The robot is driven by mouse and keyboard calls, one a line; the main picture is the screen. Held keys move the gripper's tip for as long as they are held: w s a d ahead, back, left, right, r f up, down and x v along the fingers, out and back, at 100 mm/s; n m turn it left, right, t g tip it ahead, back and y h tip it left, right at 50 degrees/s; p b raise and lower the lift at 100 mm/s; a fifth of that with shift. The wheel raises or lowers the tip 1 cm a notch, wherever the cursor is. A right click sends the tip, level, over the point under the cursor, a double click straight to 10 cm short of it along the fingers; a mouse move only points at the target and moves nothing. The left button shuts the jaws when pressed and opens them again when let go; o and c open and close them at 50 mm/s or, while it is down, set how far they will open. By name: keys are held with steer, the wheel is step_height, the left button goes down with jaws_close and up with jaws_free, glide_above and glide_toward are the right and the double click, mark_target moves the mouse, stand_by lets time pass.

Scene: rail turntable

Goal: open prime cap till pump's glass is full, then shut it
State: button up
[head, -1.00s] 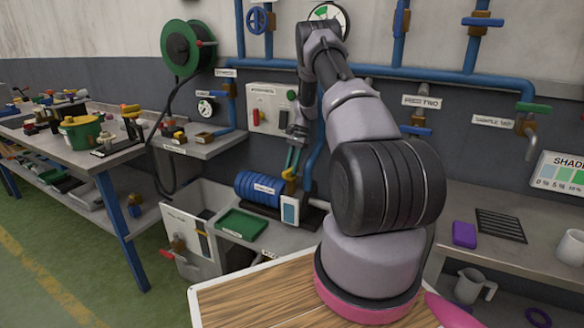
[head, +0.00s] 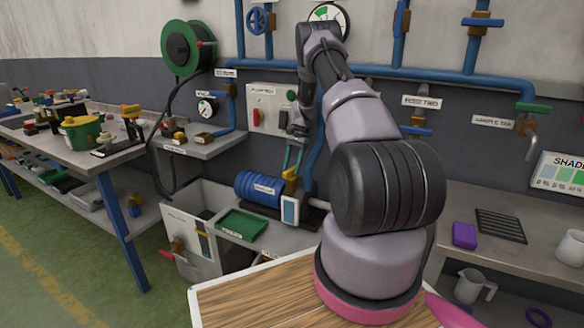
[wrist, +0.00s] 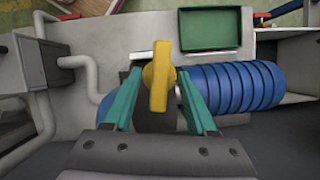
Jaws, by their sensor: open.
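The blue pump (head: 258,189) sits on its bench by the wall, and its ribbed body (wrist: 235,88) shows in the wrist view. A yellow cap handle (wrist: 159,77) stands on the pump between my fingers; it also shows in the head view (head: 290,174). My gripper (wrist: 157,85) is open, with one green finger on each side of the yellow handle and visible gaps between them. The pump's pale glass (head: 290,210) faces the front beside the pump; its fill level is too small to tell.
A green tray (head: 242,225) lies in front of the pump and also shows in the wrist view (wrist: 210,29). A white switch box (head: 265,112) hangs on the wall behind. Blue pipes run above, and a grey pipe (wrist: 88,75) bends close to the left finger.

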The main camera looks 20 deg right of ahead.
steer(key=v, duration=0.7)
steer(key=shift+d+r, duration=0.1)
steer(key=shift+r, duration=0.1)
steer(key=shift+s, duration=0.1)
